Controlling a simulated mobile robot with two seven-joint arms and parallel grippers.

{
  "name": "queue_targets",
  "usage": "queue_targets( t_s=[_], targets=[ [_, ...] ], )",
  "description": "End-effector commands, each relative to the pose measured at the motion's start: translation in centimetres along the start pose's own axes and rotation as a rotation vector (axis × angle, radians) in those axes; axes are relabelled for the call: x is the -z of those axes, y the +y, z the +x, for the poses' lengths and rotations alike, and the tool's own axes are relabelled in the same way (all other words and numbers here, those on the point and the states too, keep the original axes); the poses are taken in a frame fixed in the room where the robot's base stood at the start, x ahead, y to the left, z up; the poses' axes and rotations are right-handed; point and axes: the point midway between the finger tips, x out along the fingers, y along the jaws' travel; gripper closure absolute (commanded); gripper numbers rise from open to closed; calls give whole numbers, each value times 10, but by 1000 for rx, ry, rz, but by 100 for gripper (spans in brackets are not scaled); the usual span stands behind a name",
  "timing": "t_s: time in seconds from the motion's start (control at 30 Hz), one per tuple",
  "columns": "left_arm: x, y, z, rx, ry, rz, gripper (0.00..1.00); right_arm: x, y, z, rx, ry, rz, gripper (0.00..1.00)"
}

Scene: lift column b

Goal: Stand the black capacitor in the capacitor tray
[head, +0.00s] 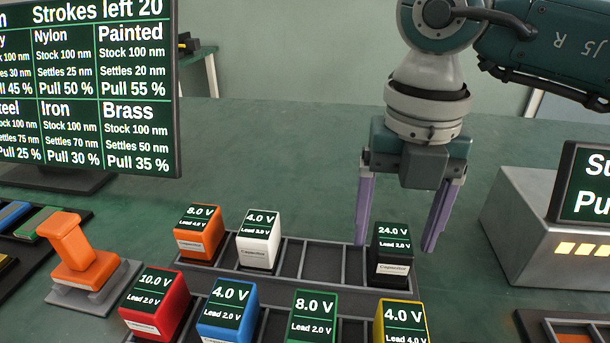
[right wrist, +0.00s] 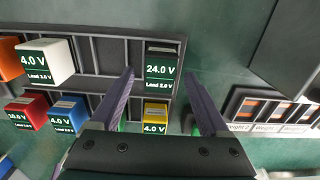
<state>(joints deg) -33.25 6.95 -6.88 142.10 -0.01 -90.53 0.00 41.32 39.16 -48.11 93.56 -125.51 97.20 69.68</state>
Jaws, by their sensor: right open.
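The black capacitor (head: 391,265), marked 24.0 V and Lead 2.0 V, stands upright at the right end of the back tray row (head: 318,262). It also shows in the right wrist view (right wrist: 160,68). My right gripper (head: 396,246) is open and empty, pointing down, with its purple fingers on either side of the black capacitor's position. In the right wrist view its fingertips (right wrist: 160,75) lie apart left and right of the capacitor, without visible contact. The orange capacitor (head: 199,232) and white capacitor (head: 259,240) stand at the left of the same row. My left gripper is not in view.
A front row holds red (head: 156,303), blue (head: 229,312), green (head: 314,318) and yellow (head: 401,322) capacitors. An orange handled block (head: 75,250) stands left. A grey box (head: 525,225) with a screen stands right. Empty slots lie between the white and black capacitors.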

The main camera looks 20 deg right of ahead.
Motion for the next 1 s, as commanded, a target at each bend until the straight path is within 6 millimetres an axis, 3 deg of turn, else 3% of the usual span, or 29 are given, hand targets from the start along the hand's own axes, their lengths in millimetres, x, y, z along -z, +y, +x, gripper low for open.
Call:
queue_targets(
  t_s=[0.2, 0.4, 0.6, 1.0],
  targets=[
    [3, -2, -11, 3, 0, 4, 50, -1, 0, -55, -3, -5, 1, 20],
    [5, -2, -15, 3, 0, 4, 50, -1, 0, -88, -3, -3, 2, 20],
    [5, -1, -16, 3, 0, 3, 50, 0, 0, -99, -1, 0, 1, 20],
    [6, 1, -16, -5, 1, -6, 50, 0, 0, -99, -1, 0, 2, 20]
  ],
)
